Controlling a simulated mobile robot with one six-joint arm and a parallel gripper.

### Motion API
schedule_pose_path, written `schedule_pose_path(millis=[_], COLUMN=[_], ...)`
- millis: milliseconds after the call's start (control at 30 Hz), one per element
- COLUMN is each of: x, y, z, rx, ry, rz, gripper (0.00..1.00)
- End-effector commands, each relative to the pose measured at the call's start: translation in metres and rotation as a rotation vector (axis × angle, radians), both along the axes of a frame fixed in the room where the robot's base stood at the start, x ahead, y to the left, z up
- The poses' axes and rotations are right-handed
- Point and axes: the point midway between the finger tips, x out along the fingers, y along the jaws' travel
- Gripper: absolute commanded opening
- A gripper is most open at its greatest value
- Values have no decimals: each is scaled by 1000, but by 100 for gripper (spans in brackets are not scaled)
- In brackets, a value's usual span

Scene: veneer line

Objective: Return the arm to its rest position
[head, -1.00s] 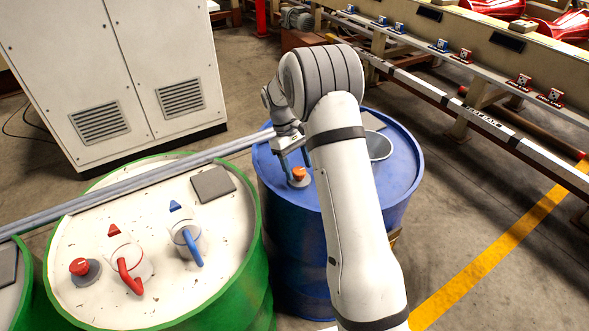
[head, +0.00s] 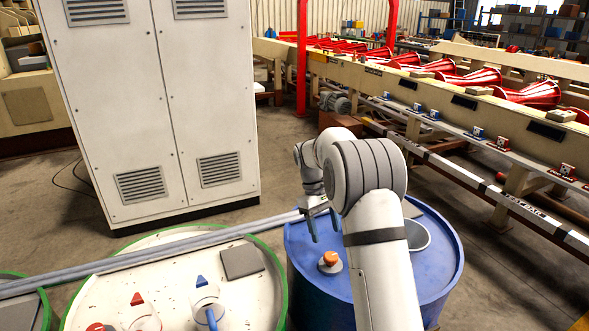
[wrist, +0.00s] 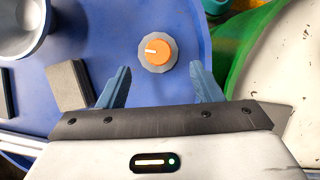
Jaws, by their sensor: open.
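My gripper (head: 322,224) is above the blue drum (head: 446,262), at the end of my white arm. In the wrist view its two blue fingers (wrist: 160,88) stand apart with nothing held between them. An orange knob (head: 330,258) on a grey base sits on the drum's lid, below and in front of the fingers. In the wrist view the knob (wrist: 157,50) lies beyond the gap between the fingertips, with a white mark on its face. My arm hides part of the drum's lid.
A green-rimmed drum (head: 180,243) with red and blue handles and a grey pad (head: 242,261) stands left. Grey pipes (head: 150,256) run across it. A tall white cabinet (head: 160,110) stands behind. A conveyor (head: 440,90) with red rollers runs along the right.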

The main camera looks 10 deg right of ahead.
Motion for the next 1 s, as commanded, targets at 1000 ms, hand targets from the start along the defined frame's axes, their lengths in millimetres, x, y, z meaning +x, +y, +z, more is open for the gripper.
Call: schedule_pose_path(millis=[1000], x=[-284], y=[0], z=[104], rx=[143], ry=[-574], rz=[-449], gripper=[59])
